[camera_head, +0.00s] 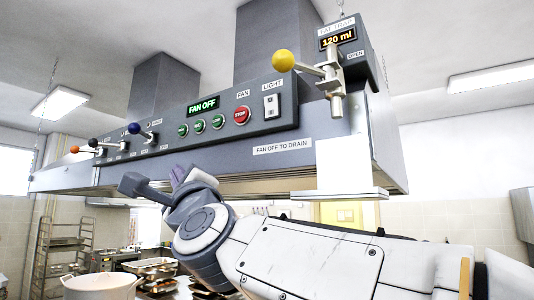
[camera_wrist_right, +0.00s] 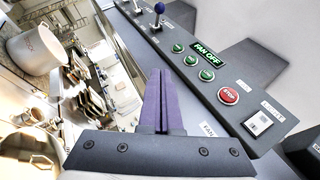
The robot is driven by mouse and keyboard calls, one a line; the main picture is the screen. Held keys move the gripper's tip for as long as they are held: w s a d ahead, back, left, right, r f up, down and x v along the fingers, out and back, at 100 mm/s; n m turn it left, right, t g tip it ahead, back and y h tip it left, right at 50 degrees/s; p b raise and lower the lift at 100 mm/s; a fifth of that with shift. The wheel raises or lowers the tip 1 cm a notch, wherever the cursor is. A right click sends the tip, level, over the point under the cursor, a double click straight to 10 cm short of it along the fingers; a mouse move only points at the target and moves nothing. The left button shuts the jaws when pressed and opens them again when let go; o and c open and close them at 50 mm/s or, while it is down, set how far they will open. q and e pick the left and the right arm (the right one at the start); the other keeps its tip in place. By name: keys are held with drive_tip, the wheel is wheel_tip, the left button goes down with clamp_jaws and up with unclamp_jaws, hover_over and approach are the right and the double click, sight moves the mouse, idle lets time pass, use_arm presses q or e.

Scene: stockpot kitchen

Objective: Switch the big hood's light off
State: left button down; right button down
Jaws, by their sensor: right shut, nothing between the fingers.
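The big hood (camera_head: 210,155) carries a grey control panel (camera_head: 170,120) along its front. The light switch (camera_head: 270,105) is a white rocker under the LIGHT label at the panel's right end. It also shows at the right in the right wrist view (camera_wrist_right: 257,122). I cannot tell which way the rocker is pressed. My right gripper (camera_head: 180,175) is below the panel, left of and lower than the switch, and apart from it. Its purple fingers (camera_wrist_right: 162,78) are shut together and empty in the wrist view. My left gripper is not in view.
A red STOP button (camera_head: 242,115) and green fan buttons (camera_head: 200,126) sit left of the switch. A lever with a yellow knob (camera_head: 284,61) sticks out at its upper right. A large pot (camera_head: 102,287) stands below.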

sight(264, 99)
drive_tip(key=s+d+r+m+t+h, duration=0.2)
drive_tip(key=d+r+m+h, duration=0.3)
drive_tip(key=r+m, duration=0.3)
drive_tip(key=s+d+r+m+t+h+p, duration=0.1)
drive_tip(key=d+r+m+t+h, duration=0.3)
drive_tip(key=m, duration=0.6)
wheel_tip(264, 99, up, 4)
drive_tip(key=h, duration=0.2)
drive_tip(key=shift+s+d+f+h+p, duration=0.15)
drive_tip(key=shift+s+d+h+p, duration=0.15)
drive_tip(key=shift+s+d+h, duration=0.1)
drive_tip(key=shift+w+d+r+p, duration=0.2)
drive_tip(key=shift+w+d, duration=0.65)
drive_tip(key=shift+w, duration=0.35)
drive_tip(key=shift+w+d+r+p, duration=0.15)
drive_tip(key=shift+w+d, duration=0.65)
drive_tip(key=shift+w, duration=0.35)
drive_tip(key=shift+w+d+r+p, duration=0.2)
drive_tip(key=shift+w+d, duration=0.65)
drive_tip(key=shift+w, duration=0.35)
drive_tip(key=shift+w+d, duration=0.1)
drive_tip(key=shift+w+d, duration=0.15)
drive_tip(key=shift+w, duration=0.05)
